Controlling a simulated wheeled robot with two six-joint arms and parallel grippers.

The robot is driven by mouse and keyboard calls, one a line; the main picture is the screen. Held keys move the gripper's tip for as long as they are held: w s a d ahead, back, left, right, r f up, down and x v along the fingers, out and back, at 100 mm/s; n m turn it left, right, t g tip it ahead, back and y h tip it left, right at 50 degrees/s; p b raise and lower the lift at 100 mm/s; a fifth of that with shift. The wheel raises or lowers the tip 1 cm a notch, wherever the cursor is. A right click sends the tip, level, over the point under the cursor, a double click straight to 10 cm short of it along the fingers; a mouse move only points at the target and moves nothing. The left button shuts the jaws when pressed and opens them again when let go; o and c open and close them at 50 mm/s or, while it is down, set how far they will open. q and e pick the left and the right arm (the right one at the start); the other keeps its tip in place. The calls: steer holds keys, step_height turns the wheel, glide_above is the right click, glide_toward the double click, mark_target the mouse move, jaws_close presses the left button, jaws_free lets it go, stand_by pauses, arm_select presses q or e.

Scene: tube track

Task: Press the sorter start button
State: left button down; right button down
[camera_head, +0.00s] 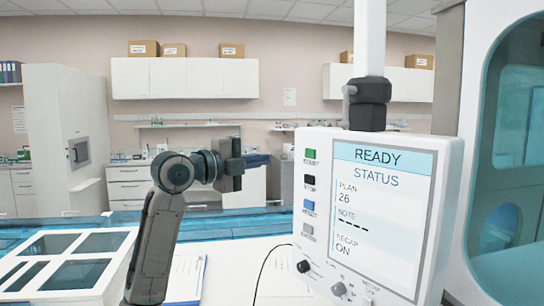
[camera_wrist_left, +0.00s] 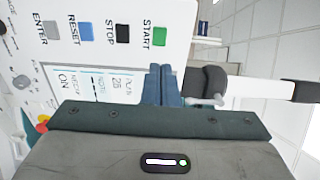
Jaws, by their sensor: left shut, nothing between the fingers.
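The sorter panel (camera_head: 325,245) is a white box with a screen reading READY, STATUS, PLAN 26. The green start button (camera_head: 310,153) is the top one in the column at the panel's left edge. In the left wrist view the green button (camera_wrist_left: 159,36) is labelled START, and the picture is turned sideways. My left gripper (camera_head: 262,160) is left of the panel, at about the green button's height in the picture, apart from it. In the left wrist view its blue fingers (camera_wrist_left: 162,70) are shut and empty, pointing toward the panel. My right gripper is not in view.
Black stop (camera_head: 309,180), blue reset (camera_head: 308,205) and grey enter (camera_head: 307,229) buttons sit below the green one, with knobs (camera_head: 339,289) lower down. The panel hangs from a white post (camera_head: 370,40). A white tray (camera_head: 75,270) and clipboard (camera_head: 187,277) lie on the table.

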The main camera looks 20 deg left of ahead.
arm_select(q)
steer(key=p, duration=0.6)
glide_toward(309, 154)
steer(key=x, duration=0.5)
steer(key=shift+w+d+r, duration=0.15)
steer(key=shift+w+r, duration=0.05)
steer(key=shift+r, duration=0.05)
steer(key=shift+w+d+f+p, duration=0.1)
steer(key=shift+w+d+p, duration=0.15)
steer(key=shift+w+p, duration=0.25)
steer(key=shift+w+d, duration=0.1)
steer(key=shift+f, duration=0.1)
